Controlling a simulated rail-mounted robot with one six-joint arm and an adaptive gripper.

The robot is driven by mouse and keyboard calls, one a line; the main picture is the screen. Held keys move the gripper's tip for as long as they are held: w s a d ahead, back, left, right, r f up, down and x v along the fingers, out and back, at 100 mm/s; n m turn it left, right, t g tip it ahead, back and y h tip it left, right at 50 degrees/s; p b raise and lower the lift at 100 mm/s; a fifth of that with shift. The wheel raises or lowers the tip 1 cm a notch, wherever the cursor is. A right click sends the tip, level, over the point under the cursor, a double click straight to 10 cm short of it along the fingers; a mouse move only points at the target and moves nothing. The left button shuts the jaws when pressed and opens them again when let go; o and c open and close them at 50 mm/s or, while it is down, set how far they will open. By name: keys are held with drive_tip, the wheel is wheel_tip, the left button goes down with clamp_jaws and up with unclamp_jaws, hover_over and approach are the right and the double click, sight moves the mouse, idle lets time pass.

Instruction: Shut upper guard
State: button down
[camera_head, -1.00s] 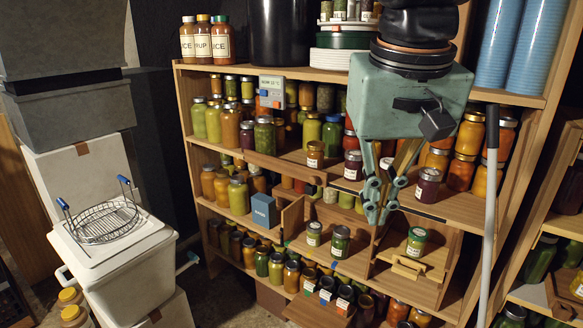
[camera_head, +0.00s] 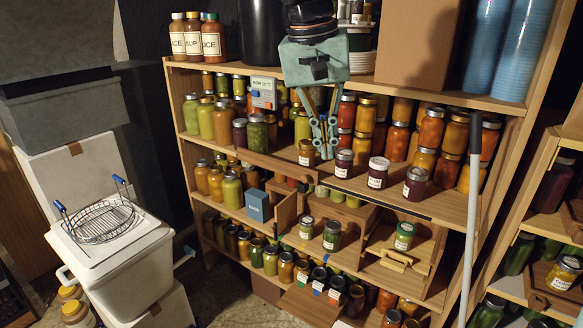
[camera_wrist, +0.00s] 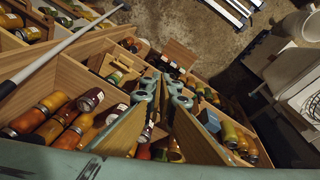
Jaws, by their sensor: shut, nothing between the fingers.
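A wooden strip that looks like the upper guard (camera_head: 268,163) runs along the left front of the middle jar shelf. Its right end is near the label jars, and a dark narrow strip (camera_head: 375,196) continues along the shelf edge to the right. My gripper (camera_head: 325,152) is shut and empty. It points down at this shelf in the head view, just right of a small orange jar (camera_head: 307,153) and above the guard's right end; whether it touches anything cannot be told. In the wrist view its fingertips (camera_wrist: 166,88) are close together above the shelves.
Below are an open wooden door (camera_head: 286,211), a blue box (camera_head: 257,206) and a drawer with a green jar (camera_head: 404,236). A grey pole (camera_head: 469,225) stands at the right. Floor at lower left is partly free.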

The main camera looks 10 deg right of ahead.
drive_tip(key=w+a+f+m+h+p, duration=0.1)
drive_tip(key=w+a+f+p, duration=0.15)
drive_tip(key=w, duration=0.65)
drive_tip(key=w+a+f+m+g+h+p, duration=0.15)
drive_tip(key=w+p, duration=0.25)
drive_tip(key=w, duration=0.5)
drive_tip(key=w+a+f+m+p, duration=0.15)
drive_tip(key=w+p, duration=0.25)
drive_tip(key=w, duration=0.5)
drive_tip(key=m+h+p, duration=0.2)
drive_tip(key=p, duration=0.2)
approach(295, 171)
drive_tip(key=shift+s+a+r, duration=0.25)
drive_tip(key=shift+a+r, duration=0.7)
drive_tip(key=shift+s+a+r, duration=0.2)
drive_tip(key=shift+a+r, duration=0.75)
drive_tip(key=shift+r, duration=0.05)
drive_tip(key=shift+d+f, duration=0.1)
drive_tip(key=x, duration=0.3)
drive_tip(key=p+x, duration=0.1)
drive_tip(key=x, duration=0.6)
drive_tip(key=shift+s+p, duration=0.3)
drive_tip(key=shift+s+d+f, duration=0.2)
drive_tip(key=shift+s+d, duration=0.55)
drive_tip(key=shift+s, duration=0.15)
drive_tip(key=shift+s+d+f+p, duration=0.3)
drive_tip(key=shift+s+d+p, duration=0.05)
drive_tip(key=shift+s+d, duration=0.1)
drive_tip(key=shift+s+d, duration=0.1)
